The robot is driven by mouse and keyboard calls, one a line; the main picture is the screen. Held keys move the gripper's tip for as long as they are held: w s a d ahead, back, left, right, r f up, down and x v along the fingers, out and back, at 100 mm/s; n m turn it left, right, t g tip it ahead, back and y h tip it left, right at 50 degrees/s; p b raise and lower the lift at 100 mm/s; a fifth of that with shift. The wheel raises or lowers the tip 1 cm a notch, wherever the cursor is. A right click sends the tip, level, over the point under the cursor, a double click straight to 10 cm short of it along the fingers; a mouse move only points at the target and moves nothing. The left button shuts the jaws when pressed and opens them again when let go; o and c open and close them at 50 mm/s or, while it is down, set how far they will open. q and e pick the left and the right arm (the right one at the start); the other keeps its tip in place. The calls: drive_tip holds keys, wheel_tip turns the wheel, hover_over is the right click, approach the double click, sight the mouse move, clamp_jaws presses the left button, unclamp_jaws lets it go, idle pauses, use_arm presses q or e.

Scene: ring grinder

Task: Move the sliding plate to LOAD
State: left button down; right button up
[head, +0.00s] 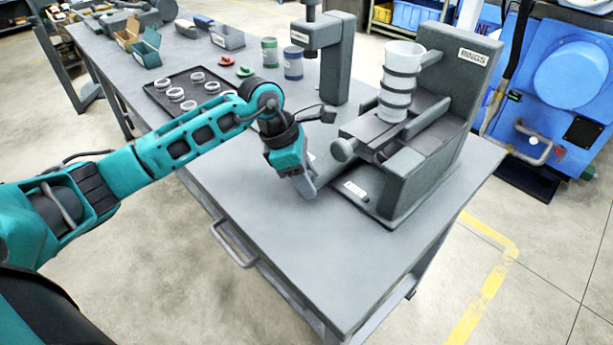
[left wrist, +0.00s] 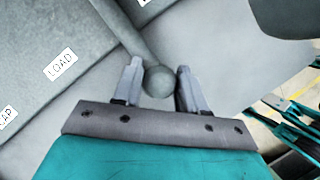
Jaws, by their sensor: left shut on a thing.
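The ring machine (head: 400,185) is a grey L-shaped block on the table, with rails under a ring stack (head: 395,95). In the left wrist view, a round grey ball knob (left wrist: 160,81) on a rod sits between the fingers of my left gripper (left wrist: 158,88). The gripper is shut on this knob. A LOAD label (left wrist: 61,64) lies left of the knob on the grey base, and a partly cut-off label is below it. In the head view, my left gripper (head: 308,184) is left of the machine, and its held knob is hidden. The sliding plate's position cannot be told.
A larger dark knob (head: 343,150) sticks out of the machine's left side, close to my gripper. A grey press (head: 335,60) stands behind. The table's front (head: 330,270) is clear.

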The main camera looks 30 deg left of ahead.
use_arm(q)
drive_tip(key=shift+a, duration=0.15)
drive_tip(key=shift+w+a+b, duration=0.15)
drive_tip(key=shift+a+b, duration=0.1)
drive_tip(key=shift+b, duration=0.05)
drive_tip(key=w+a+b, duration=0.1)
drive_tip(key=a, duration=0.3)
drive_tip(key=w+a+b, duration=0.2)
drive_tip(key=a, duration=0.2)
drive_tip(key=w+a+b, duration=0.1)
drive_tip(key=a+b, duration=0.1)
drive_tip(key=a, duration=0.2)
drive_tip(key=shift+w+a, duration=0.2)
drive_tip(key=shift+a, duration=0.1)
drive_tip(key=shift+w+a, duration=0.2)
drive_tip(key=shift+a, duration=0.45)
drive_tip(key=c, duration=0.8)
unclamp_jaws()
drive_tip(key=shift+o, duration=0.2)
drive_tip(key=shift+r, duration=0.15)
